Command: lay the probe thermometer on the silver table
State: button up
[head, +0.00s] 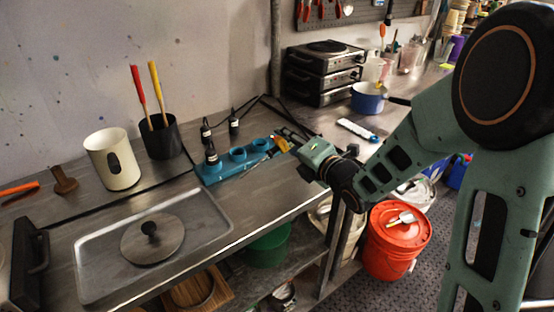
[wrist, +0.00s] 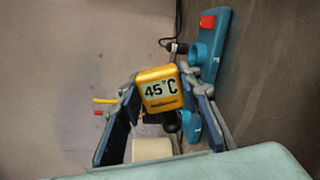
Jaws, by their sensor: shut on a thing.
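The probe thermometer is a yellow block with a "45°C" display (wrist: 158,90) in the wrist view. My gripper (wrist: 160,80) is shut on it, with a finger on each side. In the head view the thermometer (head: 281,144) shows as a small yellow-orange patch at my gripper (head: 287,139). A thin probe seems to slant down-left from it, past the blue rack. The silver table (head: 262,188) is the metal worktop below and left of my gripper. I cannot tell whether the probe tip touches it.
A tray (head: 208,228) with a round lid, a cream canister (head: 112,160) and a black pot (head: 160,138) stand left. Bare metal lies in front of the rack.

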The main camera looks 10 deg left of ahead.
jog(key=shift+s+a+f+g+y+b, duration=0.1)
jog(key=shift+s+a+g+y+b, duration=0.15)
jog(key=shift+a, duration=0.45)
jog(key=shift+s+a+f+g+y+b, duration=0.15)
jog(key=shift+s+a+y, duration=0.15)
jog(key=shift+a, duration=0.35)
jog(key=shift+w+f+b, duration=0.1)
jog(key=shift+f+b, duration=1.05)
jog(key=shift+f, duration=2.15)
notch_tip(320, 180, down, 2)
jog(key=b, duration=0.4)
jog(key=shift+f, duration=0.2)
jog(key=o, duration=1.2)
jog(key=v, duration=1.2)
jog(key=shift+d+r, duration=0.1)
